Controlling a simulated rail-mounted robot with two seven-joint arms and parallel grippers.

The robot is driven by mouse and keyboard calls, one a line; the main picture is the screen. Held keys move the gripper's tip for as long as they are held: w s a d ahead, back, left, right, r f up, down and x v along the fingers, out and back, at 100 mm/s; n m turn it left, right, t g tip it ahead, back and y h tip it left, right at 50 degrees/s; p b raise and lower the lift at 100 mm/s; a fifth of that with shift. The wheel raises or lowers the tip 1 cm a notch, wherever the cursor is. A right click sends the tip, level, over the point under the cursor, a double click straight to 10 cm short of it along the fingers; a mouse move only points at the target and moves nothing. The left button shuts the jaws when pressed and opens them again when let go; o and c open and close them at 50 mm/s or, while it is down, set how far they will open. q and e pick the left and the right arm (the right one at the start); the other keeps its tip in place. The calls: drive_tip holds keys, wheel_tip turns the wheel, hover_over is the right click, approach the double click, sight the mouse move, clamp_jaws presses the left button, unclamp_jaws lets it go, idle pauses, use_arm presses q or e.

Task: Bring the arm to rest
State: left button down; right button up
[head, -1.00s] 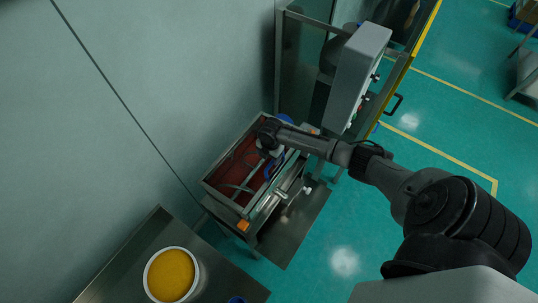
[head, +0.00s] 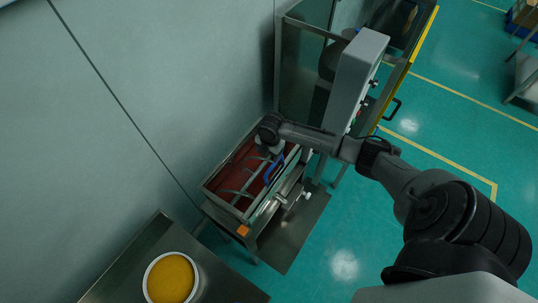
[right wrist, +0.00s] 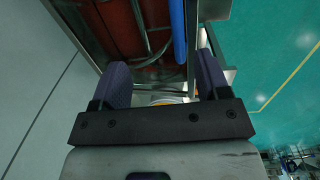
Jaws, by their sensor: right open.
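My right arm reaches in from the right in the head view, and its wrist is over the sieve machine (head: 243,231), a steel box with a reddish-brown inside. My right gripper (right wrist: 163,78) points down over the machine; in the right wrist view its two fingers are wide apart with nothing held between them. A blue handle (head: 273,171) lies close by the gripper in the head view; it also shows in the right wrist view (right wrist: 179,32), beyond the fingers and apart from them. In the head view the fingertips are hard to make out. My left gripper is not in view.
A white bowl of yellow material (head: 171,279) stands on a steel table (head: 130,266) at lower left. A grey control box (head: 357,75) on a steel frame stands behind the machine, near my forearm. The wall is close on the left; green floor (head: 350,230) is open at right.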

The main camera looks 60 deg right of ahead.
drive_tip(key=shift+r, duration=0.5)
idle(0.4)
drive_tip(key=w+a+r+m+t+h, duration=0.35)
drive_tip(key=a+r+m+t, duration=0.2)
drive_tip(key=r+m, duration=0.6)
drive_tip(key=s+a+r+m+t+y, duration=0.1)
drive_tip(key=s+a+r+m, duration=0.2)
drive_tip(key=a, duration=0.5)
drive_tip(key=s+a+f+g+y, duration=0.1)
drive_tip(key=s+a+f, duration=0.2)
drive_tip(key=s, duration=0.5)
drive_tip(key=s+a+f+m+g, duration=0.1)
drive_tip(key=s+a+f, duration=0.2)
drive_tip(key=s, duration=0.5)
drive_tip(key=s+a+f+g+y, duration=0.1)
drive_tip(key=s+a+f, duration=0.2)
drive_tip(key=s, duration=0.5)
drive_tip(key=shift+s+a+y, duration=0.25)
drive_tip(key=shift+y, duration=0.1)
